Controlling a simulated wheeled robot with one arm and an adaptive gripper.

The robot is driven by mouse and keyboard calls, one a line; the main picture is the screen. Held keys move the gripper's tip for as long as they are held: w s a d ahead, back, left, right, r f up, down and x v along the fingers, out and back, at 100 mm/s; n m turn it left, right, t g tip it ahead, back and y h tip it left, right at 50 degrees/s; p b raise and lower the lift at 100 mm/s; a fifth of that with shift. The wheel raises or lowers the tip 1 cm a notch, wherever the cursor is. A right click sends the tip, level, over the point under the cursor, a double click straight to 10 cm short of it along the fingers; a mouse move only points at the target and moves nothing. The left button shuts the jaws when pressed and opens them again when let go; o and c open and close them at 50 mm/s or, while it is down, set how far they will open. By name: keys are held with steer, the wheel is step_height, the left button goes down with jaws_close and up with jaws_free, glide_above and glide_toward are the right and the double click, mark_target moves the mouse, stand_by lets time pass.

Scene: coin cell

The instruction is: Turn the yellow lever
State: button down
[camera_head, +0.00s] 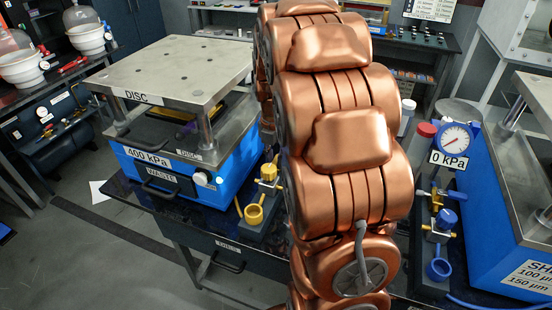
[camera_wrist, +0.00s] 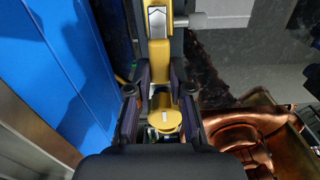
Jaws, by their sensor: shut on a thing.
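In the wrist view my gripper (camera_wrist: 160,78) has its two dark fingers on either side of the yellow lever (camera_wrist: 163,120). The fingers are shut on it. The lever runs lengthwise between the fingers, with a rounded yellow end toward the palm. In the head view my copper arm fills the middle and hides the gripper. A yellow valve fitting (camera_head: 268,174) with a yellow ring (camera_head: 254,214) shows just left of the arm. I cannot tell from the head view which part is held.
A blue press marked 400 kPa (camera_head: 164,182) stands left of my arm, with a metal plate above it. A 0 kPa gauge (camera_head: 457,138), a blue-knobbed valve (camera_head: 444,219) and another blue press (camera_head: 500,215) are on the right. Open floor lies at front left.

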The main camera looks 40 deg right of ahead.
steer(key=m+b, duration=0.1)
steer(key=w+m+b, duration=0.1)
steer(key=m+b, duration=0.1)
steer(key=shift+w+a+f+b, duration=0.25)
steer(key=shift+w+a+b, duration=0.05)
steer(key=shift+b, duration=0.05)
steer(key=shift+w+r+m+b, duration=0.1)
steer(key=shift+w+m+b, duration=0.35)
steer(key=shift+m, duration=0.45)
steer(key=shift+w+r+m+b, duration=0.1)
steer(key=shift+w+m+b, duration=0.3)
steer(key=shift+m, duration=0.5)
steer(key=shift+w+m+b, duration=0.25)
steer(key=shift+m+b, duration=0.35)
steer(key=shift+m, duration=0.3)
steer(key=c, duration=1)
jaws_free()
steer(key=shift+c, duration=0.2)
steer(key=shift+r, duration=0.1)
step_height(320, 180, up, 12)
